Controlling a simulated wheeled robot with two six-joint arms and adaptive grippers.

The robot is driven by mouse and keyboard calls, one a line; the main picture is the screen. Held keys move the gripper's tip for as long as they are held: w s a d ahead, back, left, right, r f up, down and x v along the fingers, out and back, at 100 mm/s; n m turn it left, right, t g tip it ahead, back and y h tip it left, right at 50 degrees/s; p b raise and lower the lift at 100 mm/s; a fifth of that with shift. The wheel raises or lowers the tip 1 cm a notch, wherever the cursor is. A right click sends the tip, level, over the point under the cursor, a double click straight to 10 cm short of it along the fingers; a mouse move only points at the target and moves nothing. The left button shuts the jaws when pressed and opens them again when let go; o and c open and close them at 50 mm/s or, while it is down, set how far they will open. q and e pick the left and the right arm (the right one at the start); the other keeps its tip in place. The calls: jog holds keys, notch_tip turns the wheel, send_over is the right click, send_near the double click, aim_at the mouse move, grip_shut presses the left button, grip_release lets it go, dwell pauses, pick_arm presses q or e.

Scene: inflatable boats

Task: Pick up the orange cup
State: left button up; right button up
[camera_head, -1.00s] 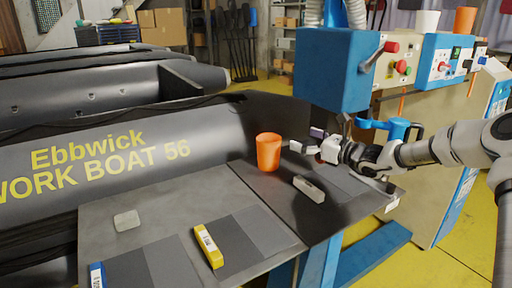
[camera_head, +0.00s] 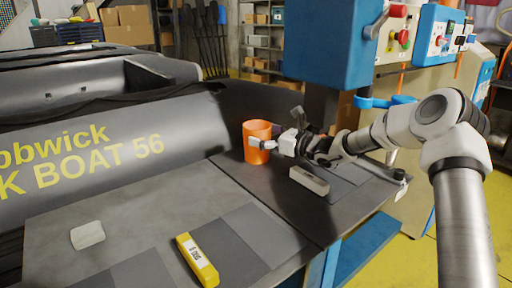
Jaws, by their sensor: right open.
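The orange cup (camera_head: 256,131) stands upright on the dark table (camera_head: 240,186), near its back edge beside the grey boat. My right gripper (camera_head: 264,144) reaches in from the right, level with the cup. Its fingers are open, and one light fingertip shows in front of the cup's right side. The other finger is partly hidden, and I cannot tell whether either touches the cup. My left gripper is not in view.
A grey block (camera_head: 309,181) lies just in front of my right gripper. A yellow box (camera_head: 197,260) and a pale block (camera_head: 87,235) lie nearer on the table. The boat (camera_head: 190,115) rises behind. A blue machine (camera_head: 326,50) stands behind my right arm.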

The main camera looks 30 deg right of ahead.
jog(key=x, duration=0.4)
jog(key=shift+w+a, duration=0.1)
jog(key=shift+w, duration=0.2)
jog(key=shift+s+r, duration=0.1)
jog(key=shift+s, duration=0.05)
jog(key=shift+c, duration=1.3)
jog(key=c, duration=0.7)
jog(key=shift+r, duration=0.1)
